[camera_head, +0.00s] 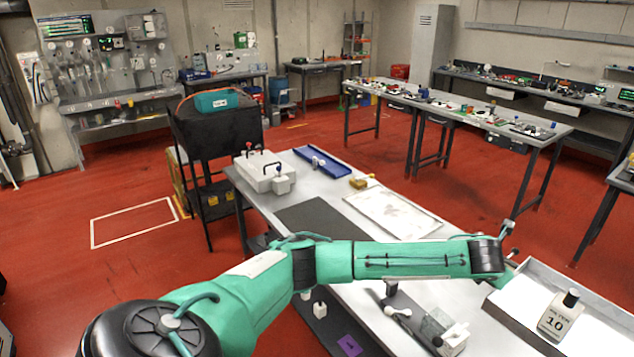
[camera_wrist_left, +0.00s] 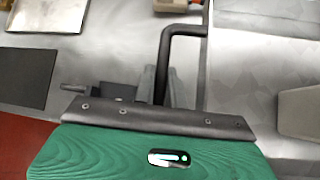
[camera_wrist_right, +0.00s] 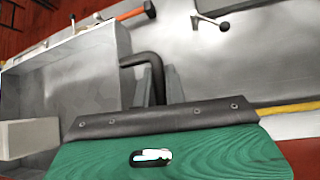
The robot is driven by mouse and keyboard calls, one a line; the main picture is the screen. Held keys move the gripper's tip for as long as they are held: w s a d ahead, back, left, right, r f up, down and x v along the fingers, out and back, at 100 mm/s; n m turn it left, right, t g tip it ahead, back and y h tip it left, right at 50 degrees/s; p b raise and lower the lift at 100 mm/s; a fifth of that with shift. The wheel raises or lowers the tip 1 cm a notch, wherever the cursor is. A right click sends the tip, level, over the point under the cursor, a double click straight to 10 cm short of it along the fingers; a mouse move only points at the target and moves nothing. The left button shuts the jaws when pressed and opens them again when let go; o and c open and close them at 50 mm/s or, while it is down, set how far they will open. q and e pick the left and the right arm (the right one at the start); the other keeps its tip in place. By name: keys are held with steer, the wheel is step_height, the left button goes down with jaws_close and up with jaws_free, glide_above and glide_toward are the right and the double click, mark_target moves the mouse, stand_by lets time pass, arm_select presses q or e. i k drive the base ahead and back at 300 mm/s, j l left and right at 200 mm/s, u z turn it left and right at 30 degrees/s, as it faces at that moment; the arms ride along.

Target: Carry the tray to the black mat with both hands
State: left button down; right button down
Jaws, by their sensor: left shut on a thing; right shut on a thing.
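The tray (camera_head: 540,275) is a pale grey, open box at the lower right of the head view, cut off by the picture edge. A pale block marked 10 (camera_head: 557,318) stands in it. The black mat (camera_head: 315,218) lies flat and bare on the grey table, left of the tray. My left gripper (camera_wrist_left: 155,85) is shut on a black bent handle (camera_wrist_left: 183,32) in the left wrist view. My right gripper (camera_wrist_right: 160,85) is shut on another black handle (camera_wrist_right: 140,60) at the tray's side. In the head view neither set of fingertips shows. I cannot tell whether the tray is lifted.
A framed light panel (camera_head: 393,212) lies beside the mat, with a yellow piece (camera_head: 362,182) near it. A white box with black handles (camera_head: 263,172) and a blue tray (camera_head: 322,160) stand at the far end. Small tools (camera_head: 440,328) lie near the tray.

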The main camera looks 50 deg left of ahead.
mark_target(322, 226)
steer(key=i+j, duration=0.1)
steer(key=j, duration=2.25)
steer(key=i+j, duration=0.15)
steer(key=j, duration=2.2)
steer(key=i, duration=0.05)
